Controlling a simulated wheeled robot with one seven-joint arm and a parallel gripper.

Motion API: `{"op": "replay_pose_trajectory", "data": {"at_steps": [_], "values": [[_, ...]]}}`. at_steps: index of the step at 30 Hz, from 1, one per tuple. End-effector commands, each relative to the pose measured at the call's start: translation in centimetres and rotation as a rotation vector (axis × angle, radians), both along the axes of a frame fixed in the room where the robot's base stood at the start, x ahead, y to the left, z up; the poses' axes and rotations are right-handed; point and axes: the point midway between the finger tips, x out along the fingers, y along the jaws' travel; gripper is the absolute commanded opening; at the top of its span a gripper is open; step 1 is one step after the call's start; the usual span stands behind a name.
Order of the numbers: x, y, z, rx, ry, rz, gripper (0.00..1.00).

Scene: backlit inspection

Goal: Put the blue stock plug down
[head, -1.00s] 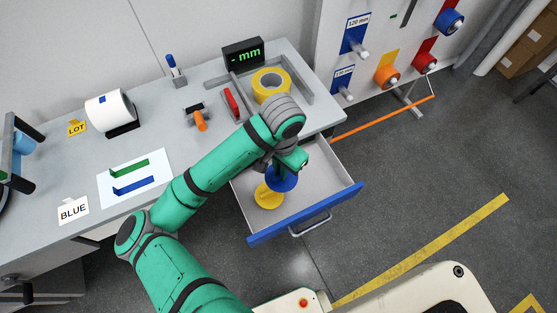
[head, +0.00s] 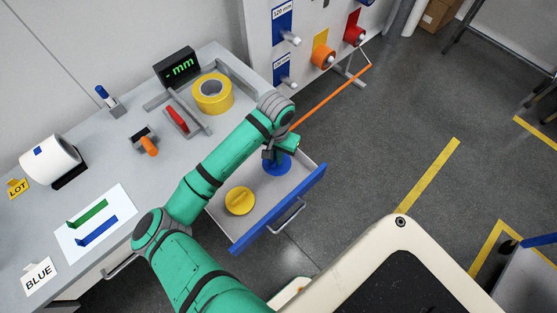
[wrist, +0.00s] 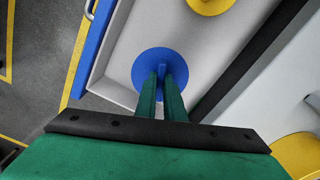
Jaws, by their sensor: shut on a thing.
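The blue stock plug (head: 277,166) is a round blue disc with an upright grip. My gripper (head: 271,154) is shut on this grip, above the open drawer's right part. In the wrist view, the blue disc (wrist: 143,68) shows beyond the two green fingers (wrist: 161,78), which pinch its raised grip. Pale drawer floor surrounds most of the disc. I cannot tell whether the disc touches the floor. A yellow plug (head: 240,201) lies in the drawer, apart from the blue one; part of it shows in the wrist view (wrist: 211,3).
The drawer's blue front (head: 248,236) and handle face the aisle. On the bench are a yellow tape roll (head: 201,96), a display (head: 177,67), a red tool (head: 178,119), an orange-handled tool (head: 149,146), a white card (head: 70,238) and a BLUE sign (head: 38,277). Drawer floor between the plugs is clear.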

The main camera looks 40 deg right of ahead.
Motion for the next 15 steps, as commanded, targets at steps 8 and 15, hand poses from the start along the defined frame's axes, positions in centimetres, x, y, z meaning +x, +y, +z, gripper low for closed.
{"op": "replay_pose_trajectory", "data": {"at_steps": [8, 15], "values": [[0.2, -1.1, -1.6, 0.002, 0.0, 0.001, 0.0], [0.2, -1.0, -4.4, 0.001, 0.0, 0.002, 0.0]]}}
